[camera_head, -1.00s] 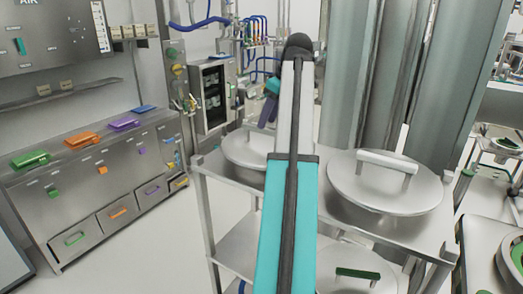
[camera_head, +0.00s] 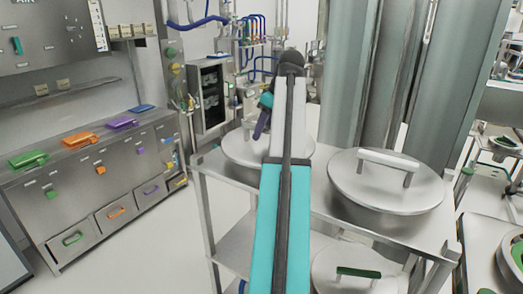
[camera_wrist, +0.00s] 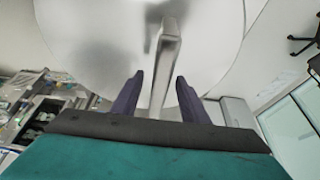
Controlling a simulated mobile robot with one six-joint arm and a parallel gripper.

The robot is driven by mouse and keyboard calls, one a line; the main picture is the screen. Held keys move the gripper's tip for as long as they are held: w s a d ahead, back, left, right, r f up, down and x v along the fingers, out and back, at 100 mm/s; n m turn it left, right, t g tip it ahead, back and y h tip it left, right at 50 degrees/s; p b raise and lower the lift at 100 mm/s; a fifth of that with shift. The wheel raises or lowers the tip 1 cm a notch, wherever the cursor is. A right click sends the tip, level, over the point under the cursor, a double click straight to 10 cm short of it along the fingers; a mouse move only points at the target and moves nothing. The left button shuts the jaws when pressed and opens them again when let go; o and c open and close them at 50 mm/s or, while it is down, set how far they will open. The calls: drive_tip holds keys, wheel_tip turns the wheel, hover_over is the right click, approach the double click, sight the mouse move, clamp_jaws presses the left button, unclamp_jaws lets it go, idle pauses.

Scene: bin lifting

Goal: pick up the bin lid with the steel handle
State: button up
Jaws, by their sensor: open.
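A round grey lid with a steel bar handle sits at the left of the rack's top shelf, partly hidden by my arm; its visible rim is in the head view (camera_head: 236,152). In the wrist view the pale lid (camera_wrist: 215,45) fills the top, and its steel handle (camera_wrist: 168,48) runs down between my fingers. My gripper (camera_wrist: 160,82) is open, with one purple finger on each side of the handle in the picture. Contact cannot be told. In the head view my gripper (camera_head: 262,122) is over the left lid's far side.
A second lid with a steel handle (camera_head: 385,185) sits at the right of the top shelf. A lid with a green handle (camera_head: 358,272) is lower down. Tall grey cylinders (camera_head: 385,80) stand behind. A steel cabinet (camera_head: 105,165) is at left, with clear floor before the rack.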

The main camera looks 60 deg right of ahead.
drive_tip(key=shift+w+f, duration=0.2)
drive_tip(key=shift+f, duration=0.1)
drive_tip(key=shift+s, duration=0.15)
drive_tip(key=shift+f, duration=0.2)
idle(0.8)
clamp_jaws()
idle(0.3)
idle(1.0)
drive_tip(key=shift+r, duration=0.1)
